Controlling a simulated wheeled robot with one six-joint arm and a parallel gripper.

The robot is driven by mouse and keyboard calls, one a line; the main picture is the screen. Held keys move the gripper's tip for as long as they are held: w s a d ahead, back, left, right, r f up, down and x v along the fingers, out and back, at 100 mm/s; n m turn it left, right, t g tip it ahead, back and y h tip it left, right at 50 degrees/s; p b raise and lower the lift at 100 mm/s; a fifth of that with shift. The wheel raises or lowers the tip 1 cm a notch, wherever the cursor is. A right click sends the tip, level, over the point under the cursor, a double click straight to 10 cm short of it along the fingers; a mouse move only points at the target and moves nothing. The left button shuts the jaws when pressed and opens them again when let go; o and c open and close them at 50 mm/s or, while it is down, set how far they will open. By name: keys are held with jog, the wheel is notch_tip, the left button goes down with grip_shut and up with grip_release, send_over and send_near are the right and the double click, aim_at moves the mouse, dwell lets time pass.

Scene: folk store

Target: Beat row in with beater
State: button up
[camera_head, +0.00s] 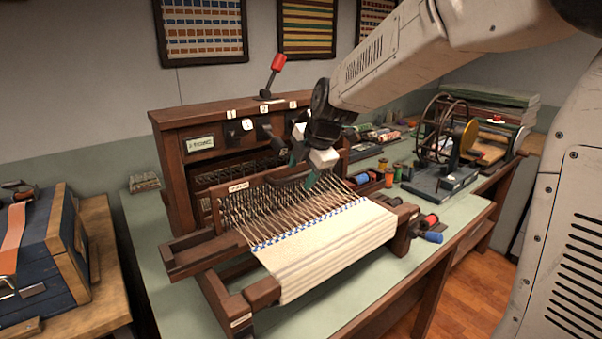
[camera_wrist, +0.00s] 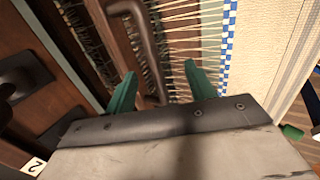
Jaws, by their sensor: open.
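A dark wooden table loom (camera_head: 183,160) stands on the green-topped table. Its beater (camera_head: 222,196) is an upright frame with a labelled top rail and a curved dark handle. In the wrist view the beater handle (camera_wrist: 147,45) lies ahead of and between the two green fingertips. Cream woven cloth (camera_head: 325,250) with a blue-and-white checked edge (camera_head: 310,226) lies in front of the beater, joined by spread warp threads (camera_wrist: 195,35). My gripper (camera_head: 302,172) is open above the beater; it also shows in the wrist view (camera_wrist: 158,78). Whether a finger touches the handle I cannot tell.
A red-knobbed lever (camera_head: 277,64) rises from the loom top. Thread spools (camera_head: 380,178) and a winding wheel (camera_head: 440,128) stand to the right. A blue wooden chest (camera_head: 38,250) is at the left.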

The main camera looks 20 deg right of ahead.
jog(key=v, duration=0.7)
dwell(0.4)
jog(key=shift+r, duration=0.1)
dwell(1.0)
jog(key=s+d+f+m+g+h, duration=0.1)
jog(key=s+f+m+g, duration=0.1)
jog(key=s+m, duration=0.8)
jog(key=s+d+f+m+g, duration=0.1)
jog(key=s+f+m, duration=0.4)
jog(key=s+m, duration=0.6)
jog(key=s+g, duration=0.1)
jog(key=s, duration=1.1)
jog(key=shift+d+m+h, duration=0.25)
jog(key=shift+m+h, duration=0.05)
jog(key=shift+h, duration=0.1)
